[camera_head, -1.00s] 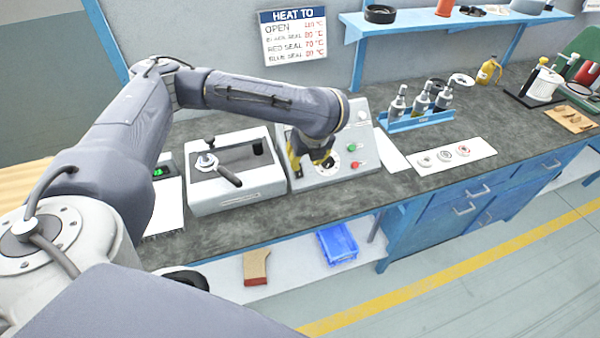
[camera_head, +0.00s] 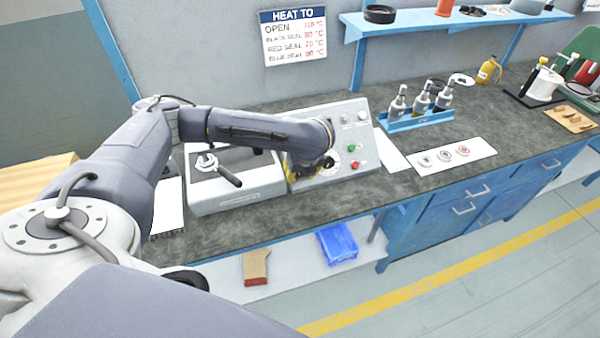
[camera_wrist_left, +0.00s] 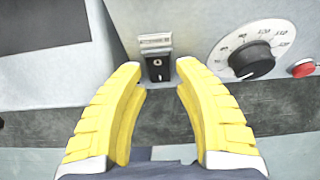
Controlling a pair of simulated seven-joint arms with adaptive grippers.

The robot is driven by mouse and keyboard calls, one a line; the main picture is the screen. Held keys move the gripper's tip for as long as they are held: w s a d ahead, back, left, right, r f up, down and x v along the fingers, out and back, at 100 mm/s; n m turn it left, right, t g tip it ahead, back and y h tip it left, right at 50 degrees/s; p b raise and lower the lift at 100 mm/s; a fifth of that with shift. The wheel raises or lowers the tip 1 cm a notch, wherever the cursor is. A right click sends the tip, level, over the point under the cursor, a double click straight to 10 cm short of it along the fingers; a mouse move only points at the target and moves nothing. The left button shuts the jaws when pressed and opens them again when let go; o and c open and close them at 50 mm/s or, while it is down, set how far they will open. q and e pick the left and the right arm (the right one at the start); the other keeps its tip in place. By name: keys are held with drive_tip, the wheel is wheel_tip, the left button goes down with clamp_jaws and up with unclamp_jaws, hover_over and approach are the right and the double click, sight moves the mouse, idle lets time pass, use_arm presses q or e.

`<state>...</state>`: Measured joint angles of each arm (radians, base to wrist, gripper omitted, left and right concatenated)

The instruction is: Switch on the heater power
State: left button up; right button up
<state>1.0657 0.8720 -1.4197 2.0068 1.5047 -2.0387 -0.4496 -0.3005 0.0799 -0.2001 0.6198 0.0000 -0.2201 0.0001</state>
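The heater power switch (camera_wrist_left: 158,67) is a small black rocker with white marks, below a light label on the grey control box (camera_head: 340,120). In the left wrist view it sits between and just beyond my yellow fingertips. My left gripper (camera_wrist_left: 160,72) is open and empty, its fingers either side of the switch; I cannot tell whether they touch the panel. In the head view the gripper (camera_head: 300,176) is at the box's lower left, mostly behind my wrist, and the switch is hidden there. My right gripper is in neither view.
A dial (camera_wrist_left: 248,58) and a red button (camera_wrist_left: 303,68) lie right of the switch. The head view also shows a green button (camera_head: 351,147). A white machine with a lever (camera_head: 230,177) stands left of the box. A blue bottle rack (camera_head: 415,122) stands to the right.

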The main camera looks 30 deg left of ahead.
use_arm(q)
drive_tip(key=shift+c, duration=0.3)
clamp_jaws()
drive_tip(key=shift+f+t+y, duration=0.3)
drive_tip(key=shift+t+y, duration=0.6)
drive_tip(key=shift+y, duration=0.2)
